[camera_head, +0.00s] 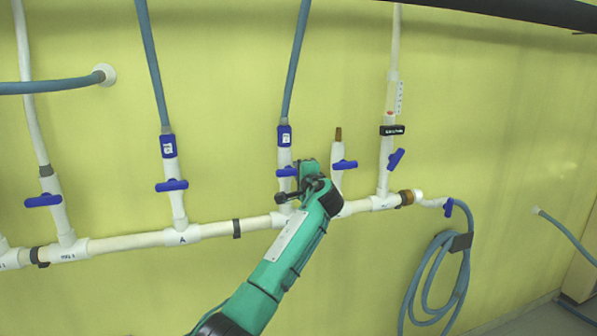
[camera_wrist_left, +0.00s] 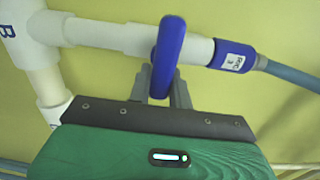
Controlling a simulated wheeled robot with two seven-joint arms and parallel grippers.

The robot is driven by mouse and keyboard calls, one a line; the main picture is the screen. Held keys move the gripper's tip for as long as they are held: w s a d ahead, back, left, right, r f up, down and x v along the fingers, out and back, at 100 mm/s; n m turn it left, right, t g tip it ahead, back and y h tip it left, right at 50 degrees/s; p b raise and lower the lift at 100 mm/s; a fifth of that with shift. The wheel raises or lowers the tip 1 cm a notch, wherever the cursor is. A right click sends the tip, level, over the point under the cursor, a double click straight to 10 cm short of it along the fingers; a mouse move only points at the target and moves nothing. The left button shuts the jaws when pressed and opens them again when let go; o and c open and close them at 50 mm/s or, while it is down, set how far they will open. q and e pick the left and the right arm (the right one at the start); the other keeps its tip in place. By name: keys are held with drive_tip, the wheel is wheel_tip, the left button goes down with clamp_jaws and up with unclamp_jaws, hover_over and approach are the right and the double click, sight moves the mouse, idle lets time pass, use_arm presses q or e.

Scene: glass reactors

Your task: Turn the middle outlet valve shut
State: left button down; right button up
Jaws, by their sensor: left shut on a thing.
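The middle outlet valve has a blue handle (camera_head: 287,171) on a white upright branch pipe, partly hidden behind my gripper in the head view. Its handle (camera_wrist_left: 167,55) stands crosswise to the white pipe (camera_wrist_left: 120,36) in the left wrist view. My left gripper (camera_head: 290,190) reaches the valve from below. Its grey fingers (camera_wrist_left: 164,88) are shut on the handle in the wrist view. A blue collar (camera_wrist_left: 230,53) with a label joins the branch to a blue hose.
Other blue-handled valves sit on the same white manifold (camera_head: 125,242): one left (camera_head: 171,184), one farther left (camera_head: 43,200), and two close on the right (camera_head: 345,164) (camera_head: 396,159). A coiled blue hose (camera_head: 435,280) hangs at right. The wall (camera_head: 500,130) is yellow.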

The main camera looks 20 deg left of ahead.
idle(0.3)
use_arm(q)
drive_tip(key=c, duration=1.3)
unclamp_jaws()
drive_tip(key=shift+f, duration=0.1)
drive_tip(key=shift+s+d, duration=0.15)
drive_tip(key=shift+s, duration=0.1)
drive_tip(key=b+v, duration=0.6)
drive_tip(key=v, duration=0.7)
drive_tip(key=shift+s+d, duration=0.1)
